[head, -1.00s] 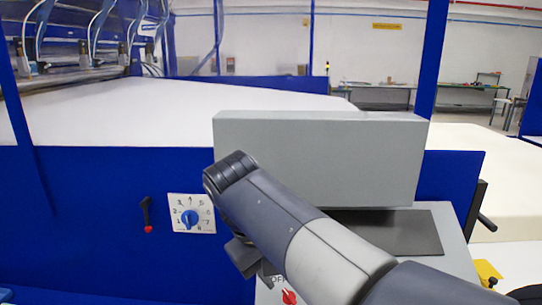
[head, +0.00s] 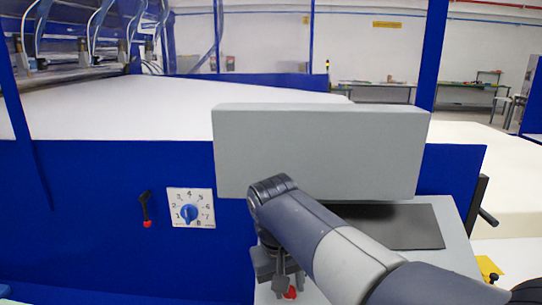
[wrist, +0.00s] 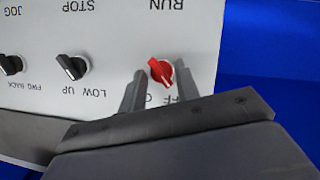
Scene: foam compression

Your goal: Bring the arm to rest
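My arm reaches in from the lower right of the head view, and its wrist bends down in front of the control box. My gripper (head: 281,286) hangs over the lower front of that box, near the red knob (head: 291,293). In the wrist view my gripper (wrist: 160,72) has its two fingers apart, one on each side of the red knob (wrist: 161,71) in the picture. The knob sits below the upside-down word RUN, and the fingers partly cover the label under it. I cannot tell whether the fingers touch the knob.
Two black knobs (wrist: 72,67) sit left of the red one. A grey housing (head: 320,150) stands above the sloping panel. On the blue machine wall are a numbered dial (head: 190,208) and a red-tipped lever (head: 146,210). White foam (head: 190,110) lies behind.

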